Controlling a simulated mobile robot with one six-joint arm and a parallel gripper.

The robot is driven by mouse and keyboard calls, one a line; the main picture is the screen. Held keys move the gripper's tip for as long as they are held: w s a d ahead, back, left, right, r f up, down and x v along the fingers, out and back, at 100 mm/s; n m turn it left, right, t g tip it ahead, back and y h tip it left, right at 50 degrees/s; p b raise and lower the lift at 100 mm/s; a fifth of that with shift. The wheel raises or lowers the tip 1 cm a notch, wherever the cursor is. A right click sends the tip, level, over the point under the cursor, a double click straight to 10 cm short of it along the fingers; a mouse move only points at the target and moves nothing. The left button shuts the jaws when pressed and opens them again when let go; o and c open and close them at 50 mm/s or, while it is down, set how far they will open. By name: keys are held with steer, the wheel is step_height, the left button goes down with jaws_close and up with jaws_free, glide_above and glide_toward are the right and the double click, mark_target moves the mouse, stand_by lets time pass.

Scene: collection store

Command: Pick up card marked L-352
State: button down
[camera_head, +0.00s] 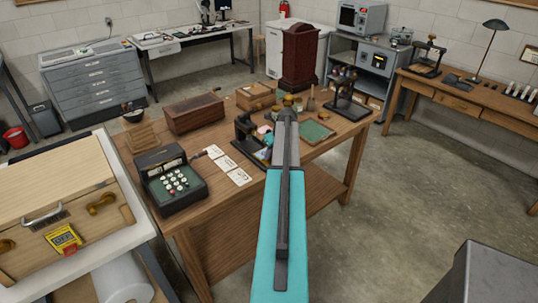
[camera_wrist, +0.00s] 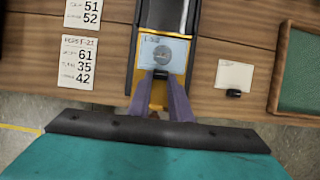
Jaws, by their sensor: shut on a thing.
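The card (camera_wrist: 154,50) is pale blue with a dark round picture. Its top marking is small and looks like L-352. In the wrist view it lies over the yellow and black stand (camera_wrist: 145,15), and I cannot tell whether it touches it. My gripper (camera_wrist: 161,77) is shut on the small black tab at the card's near edge, with a purple finger on each side. In the head view my arm hides the gripper, and the dark stand (camera_head: 247,137) shows just left of it.
A pale card with a black tab (camera_wrist: 234,74) lies on the wooden table to the right, beside a green tray (camera_wrist: 302,72). Printed number cards (camera_wrist: 78,62) lie left. An adding machine (camera_head: 170,182) stands at the table's near left, with wooden boxes (camera_head: 193,113) behind.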

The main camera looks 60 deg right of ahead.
steer(key=shift+r, duration=0.1)
steer(key=shift+r+b, duration=1.05)
steer(key=shift+r, duration=0.6)
steer(key=s+a+r+b, duration=0.1)
steer(key=s+a+b, duration=0.3)
steer(key=s+a, duration=0.6)
steer(key=a, duration=0.2)
steer(key=shift+a+r, duration=0.25)
steer(key=shift+a, duration=0.05)
